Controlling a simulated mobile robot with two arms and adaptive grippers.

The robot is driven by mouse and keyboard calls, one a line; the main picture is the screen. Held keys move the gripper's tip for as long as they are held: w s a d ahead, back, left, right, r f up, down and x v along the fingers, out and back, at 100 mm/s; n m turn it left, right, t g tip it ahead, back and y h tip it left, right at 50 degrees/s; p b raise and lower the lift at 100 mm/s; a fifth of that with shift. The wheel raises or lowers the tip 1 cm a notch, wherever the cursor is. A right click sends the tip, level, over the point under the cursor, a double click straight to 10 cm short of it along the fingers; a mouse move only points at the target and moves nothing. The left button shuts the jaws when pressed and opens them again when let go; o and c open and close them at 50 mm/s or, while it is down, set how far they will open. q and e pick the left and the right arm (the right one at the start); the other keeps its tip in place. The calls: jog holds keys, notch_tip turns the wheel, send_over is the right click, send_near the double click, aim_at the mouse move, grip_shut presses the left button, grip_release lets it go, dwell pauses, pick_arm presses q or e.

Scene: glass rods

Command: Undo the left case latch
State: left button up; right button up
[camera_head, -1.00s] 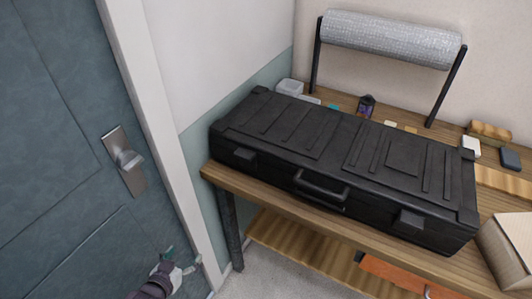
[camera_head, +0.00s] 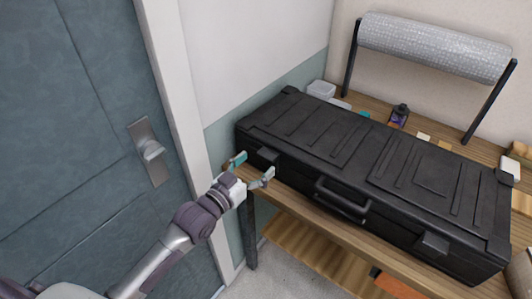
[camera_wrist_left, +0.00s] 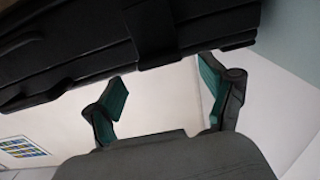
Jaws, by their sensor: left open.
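A closed black case (camera_head: 370,160) lies on the wooden table. Its left latch (camera_head: 266,158) is a small black block on the front face near the left end; the latch looks closed. My left gripper (camera_head: 254,168) is open and empty in front of the case's left end, its fingers close to the left latch. I cannot tell whether it touches. In the left wrist view the case (camera_wrist_left: 70,50) fills the top, with the latch (camera_wrist_left: 155,48) just beyond and between the open fingers (camera_wrist_left: 165,95). The right latch (camera_head: 432,244) and the handle (camera_head: 343,198) are farther right. My right gripper is not in view.
The wooden table (camera_head: 300,206) has a shelf below. A bubble-wrap roll (camera_head: 435,45) on a black stand is behind the case. A small dark bottle (camera_head: 399,115) and a clear container (camera_head: 320,90) stand behind it.

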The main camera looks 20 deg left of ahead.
aim_at(263, 158)
pick_arm(q)
jog(key=shift+x, duration=2.3)
jog(key=shift+a+f, duration=0.1)
grip_shut()
